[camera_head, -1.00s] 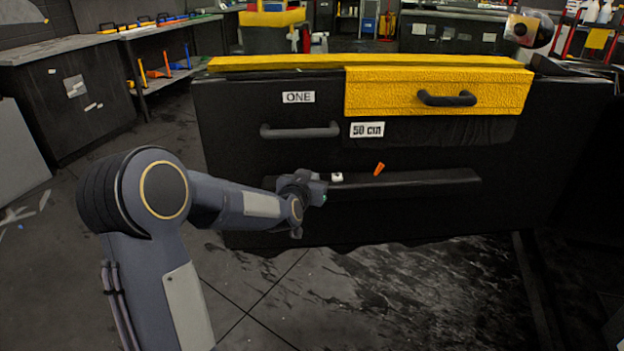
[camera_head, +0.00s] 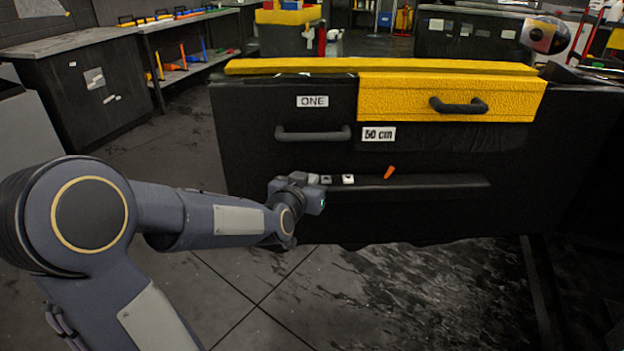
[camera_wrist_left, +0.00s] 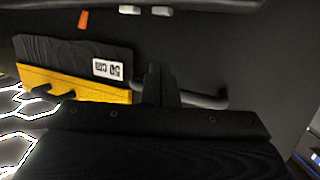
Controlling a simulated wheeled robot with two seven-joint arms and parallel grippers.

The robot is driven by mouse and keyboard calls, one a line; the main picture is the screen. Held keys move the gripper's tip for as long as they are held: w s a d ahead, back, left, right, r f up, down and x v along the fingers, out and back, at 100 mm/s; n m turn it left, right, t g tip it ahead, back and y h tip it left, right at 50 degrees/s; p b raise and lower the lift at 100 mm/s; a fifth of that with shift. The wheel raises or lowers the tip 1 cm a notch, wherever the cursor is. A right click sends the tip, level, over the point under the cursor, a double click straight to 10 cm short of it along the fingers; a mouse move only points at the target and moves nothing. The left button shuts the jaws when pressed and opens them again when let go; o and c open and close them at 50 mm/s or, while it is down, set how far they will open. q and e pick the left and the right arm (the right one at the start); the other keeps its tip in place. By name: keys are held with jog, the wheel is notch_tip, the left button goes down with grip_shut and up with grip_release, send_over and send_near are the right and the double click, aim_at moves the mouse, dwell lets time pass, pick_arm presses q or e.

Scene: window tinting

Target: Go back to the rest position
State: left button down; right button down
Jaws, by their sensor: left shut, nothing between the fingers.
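My left arm comes in from the left in the head view. Its gripper (camera_head: 316,190) is shut and empty, in front of the black cabinet (camera_head: 250,150), near the left end of the ledge on its front. I cannot tell how wide the gap to the ledge is. In the left wrist view the shut fingers (camera_wrist_left: 160,85) show against the cabinet face, close to the grey handle (camera_wrist_left: 208,100). My right gripper is in neither view.
A black ledge (camera_head: 440,182) carries an orange piece (camera_head: 389,172) and small white pieces (camera_head: 348,179). A yellow drawer (camera_head: 400,97) and a grey handle (camera_head: 312,134) are on the cabinet front. Floor (camera_head: 270,275) is open below. A workbench (camera_head: 90,100) stands at the left.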

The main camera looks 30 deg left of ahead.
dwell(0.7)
pick_arm(q)
jog(key=s+d+f+g+h, duration=0.25)
jog(key=s+d, duration=0.25)
jog(key=s, duration=0.4)
jog(key=s+d+f+m+g+h, duration=0.1)
jog(key=s+d+f+g+h, duration=0.2)
jog(key=s+d, duration=0.45)
jog(key=s+d+f+g+h, duration=0.15)
jog(key=s+d+g, duration=0.25)
jog(key=s, duration=0.7)
notch_tip(320, 180, up, 26)
jog(key=p, duration=2.5)
jog(key=shift+a+h, duration=0.25)
jog(key=shift+h, duration=0.05)
jog(key=shift+f, duration=0.15)
